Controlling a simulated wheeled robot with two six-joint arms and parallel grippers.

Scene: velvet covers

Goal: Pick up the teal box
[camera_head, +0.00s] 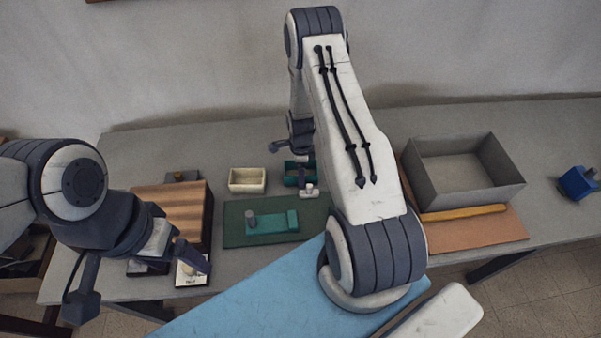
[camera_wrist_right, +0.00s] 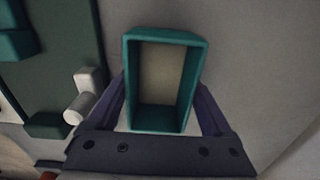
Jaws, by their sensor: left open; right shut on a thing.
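The teal box (camera_head: 290,174) is a small open-topped box with teal walls, near the back middle of the table and partly hidden by my right arm. In the right wrist view the teal box (camera_wrist_right: 160,37) shows a beige inside. My right gripper (camera_wrist_right: 161,100) is shut on it, one finger along each side. In the head view my right gripper (camera_head: 306,178) is largely hidden by the arm. I cannot tell whether the box is clear of the table. My left gripper (camera_head: 188,252) is open and empty, above the table's left part.
A cream box (camera_head: 247,180) stands left of the teal box. A green mat (camera_head: 234,225) with a teal block (camera_head: 271,222) lies in front. A grey bin (camera_head: 470,195) stands right, a blue object (camera_head: 577,184) beyond it. A striped wooden block (camera_head: 175,205) is at left.

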